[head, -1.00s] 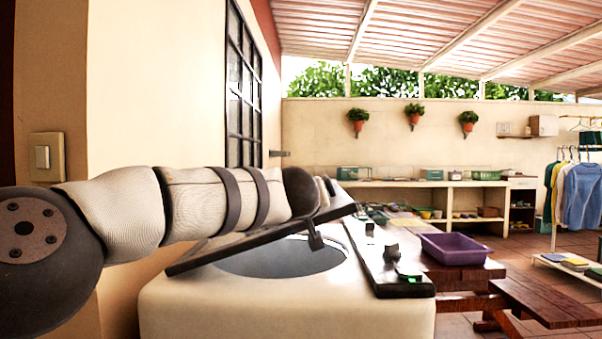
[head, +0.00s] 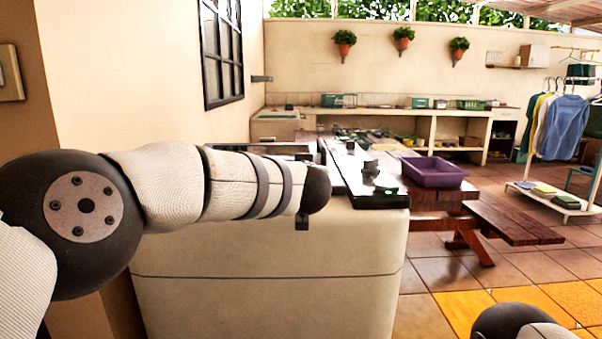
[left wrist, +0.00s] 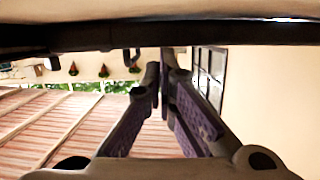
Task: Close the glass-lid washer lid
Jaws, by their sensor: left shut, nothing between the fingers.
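The washer (head: 270,300) is a cream box in front of me in the head view. Its dark-framed glass lid (head: 285,150) now looks flat or nearly flat on top, mostly hidden behind my left arm. A small dark latch tab hangs at the washer's front edge. My left gripper is hidden behind my arm in the head view. In the left wrist view my left gripper (left wrist: 163,70) is shut and empty, its tips close to a dark bar that looks like the lid edge; contact cannot be told. My right gripper is out of view.
A dark control panel (head: 378,200) runs along the washer's right side. A purple basin (head: 434,171) sits on a wooden table beyond it. A wall with a window (head: 221,50) stands close on the left.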

